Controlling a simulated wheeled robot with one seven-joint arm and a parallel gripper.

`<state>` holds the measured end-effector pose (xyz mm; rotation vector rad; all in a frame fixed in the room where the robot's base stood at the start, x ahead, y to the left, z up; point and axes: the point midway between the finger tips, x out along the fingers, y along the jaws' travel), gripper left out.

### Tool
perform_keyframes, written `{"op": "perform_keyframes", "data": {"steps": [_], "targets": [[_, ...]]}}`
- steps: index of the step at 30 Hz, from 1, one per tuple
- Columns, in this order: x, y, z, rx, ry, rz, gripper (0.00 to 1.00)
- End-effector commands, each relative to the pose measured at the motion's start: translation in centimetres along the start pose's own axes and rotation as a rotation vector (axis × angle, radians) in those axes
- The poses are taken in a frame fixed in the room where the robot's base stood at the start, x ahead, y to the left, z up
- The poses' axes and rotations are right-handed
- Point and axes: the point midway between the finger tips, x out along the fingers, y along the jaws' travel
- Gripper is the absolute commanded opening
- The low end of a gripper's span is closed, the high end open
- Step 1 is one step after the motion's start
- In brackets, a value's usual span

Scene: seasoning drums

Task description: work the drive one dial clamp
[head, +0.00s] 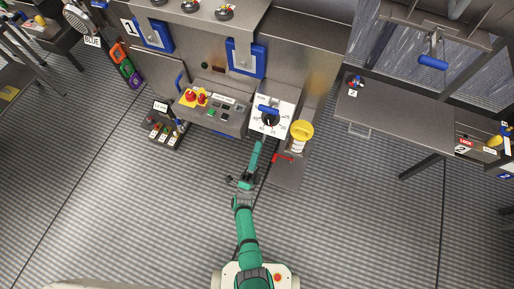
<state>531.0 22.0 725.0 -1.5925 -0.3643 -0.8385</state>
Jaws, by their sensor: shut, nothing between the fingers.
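The dial (269,119) is a dark round knob on a white plate (285,107) with markings around it, on the front of the metal machine. A blue bar (268,109) lies across its upper part. My teal arm reaches up from the bottom of the head view toward the plate. My gripper (259,143) is small and dark at the arm's far end, just below the plate's lower left edge. It is shut and empty. Its fingers are hard to make out, and I cannot tell whether they touch the plate.
A control panel (220,120) with red buttons on yellow is left of the plate. A yellow-topped container (301,130) and a red handle (283,158) are close on the right. A small rack (167,131) stands left. A grey table (400,122) is at right. The front floor is clear.

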Motion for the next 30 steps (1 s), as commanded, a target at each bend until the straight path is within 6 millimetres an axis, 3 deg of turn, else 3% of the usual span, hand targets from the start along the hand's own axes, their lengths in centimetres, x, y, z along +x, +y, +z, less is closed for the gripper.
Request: {"op": "perform_keyframes", "data": {"steps": [9,15,21,30], "targets": [[6.1,-0.1,-0.1,-0.001,0.002,-0.003,0.00],[9.1,-0.1,0.0,0.000,0.001,-0.002,0.00],[10.5,0.0,0.0,-0.001,0.000,-0.001,0.00],[10.7,0.0,0.0,-0.001,0.000,0.000,0.00]]}}
